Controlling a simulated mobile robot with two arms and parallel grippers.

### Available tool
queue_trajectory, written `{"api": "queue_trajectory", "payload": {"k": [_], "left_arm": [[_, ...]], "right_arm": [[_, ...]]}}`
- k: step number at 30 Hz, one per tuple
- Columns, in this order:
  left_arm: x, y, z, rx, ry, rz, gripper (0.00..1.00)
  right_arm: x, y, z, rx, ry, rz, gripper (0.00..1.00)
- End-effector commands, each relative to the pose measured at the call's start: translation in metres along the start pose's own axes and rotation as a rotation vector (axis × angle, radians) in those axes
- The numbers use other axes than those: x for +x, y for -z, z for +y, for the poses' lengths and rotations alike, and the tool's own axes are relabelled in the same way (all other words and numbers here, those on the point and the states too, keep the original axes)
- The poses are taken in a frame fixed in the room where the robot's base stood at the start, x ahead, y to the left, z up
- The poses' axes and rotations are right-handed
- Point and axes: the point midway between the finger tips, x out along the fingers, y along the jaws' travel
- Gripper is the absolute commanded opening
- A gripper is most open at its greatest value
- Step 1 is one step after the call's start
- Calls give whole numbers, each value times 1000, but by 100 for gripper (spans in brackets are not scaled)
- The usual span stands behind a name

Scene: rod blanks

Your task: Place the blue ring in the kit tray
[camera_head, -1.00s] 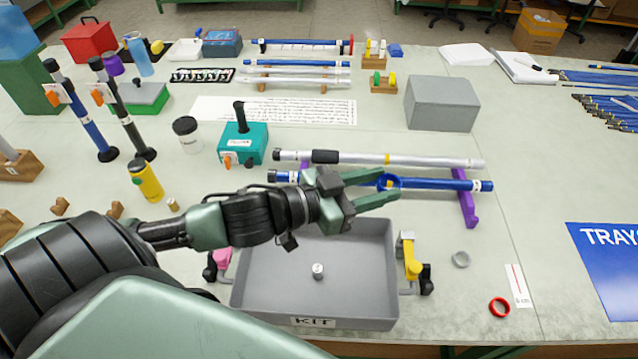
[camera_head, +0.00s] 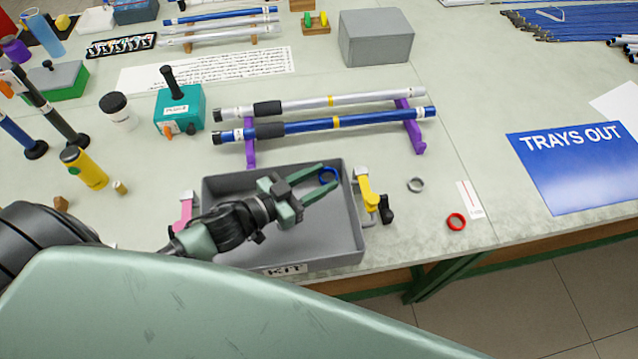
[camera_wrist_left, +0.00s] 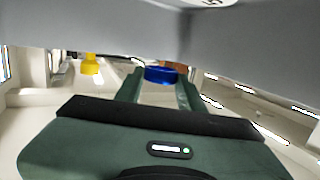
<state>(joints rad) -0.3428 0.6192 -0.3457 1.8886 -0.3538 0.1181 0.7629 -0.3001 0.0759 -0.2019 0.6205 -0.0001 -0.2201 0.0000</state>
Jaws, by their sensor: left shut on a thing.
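The blue ring (camera_head: 328,175) is held between the fingertips of my left gripper (camera_head: 322,181), which is shut on it. In the head view the gripper and ring are over the back right part of the grey kit tray (camera_head: 335,238); the exact height above its floor is hard to tell. The left wrist view shows the ring (camera_wrist_left: 160,75) between the green fingers, with grey tray walls (camera_wrist_left: 245,45) close by. My left arm hides part of the tray. My right gripper is not in view.
A yellow clamp (camera_head: 368,192) stands at the tray's right and a pink one (camera_head: 186,207) at its left. Behind are blue and silver rods on purple stands (camera_head: 414,130). A grey ring (camera_head: 416,185) and red ring (camera_head: 456,222) lie to the right.

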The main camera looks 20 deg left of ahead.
Motion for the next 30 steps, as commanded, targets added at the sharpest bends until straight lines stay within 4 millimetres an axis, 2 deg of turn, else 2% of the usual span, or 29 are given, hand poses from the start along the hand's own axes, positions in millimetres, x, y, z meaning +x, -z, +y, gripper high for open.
{"api": "queue_trajectory", "payload": {"k": [1, 5, 28, 29, 30], "left_arm": [[2, -9, -1, -3, 4, -1, 1], [4, -22, 0, -1, 2, 1, 1], [6, -35, 0, 0, 1, 1, 1], [6, -35, 0, 0, 1, 0, 41], [6, -35, 0, 0, 1, 0, 52]], "right_arm": [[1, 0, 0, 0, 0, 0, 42], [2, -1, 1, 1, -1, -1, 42], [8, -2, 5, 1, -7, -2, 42], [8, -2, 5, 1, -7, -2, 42], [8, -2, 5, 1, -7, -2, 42]]}}
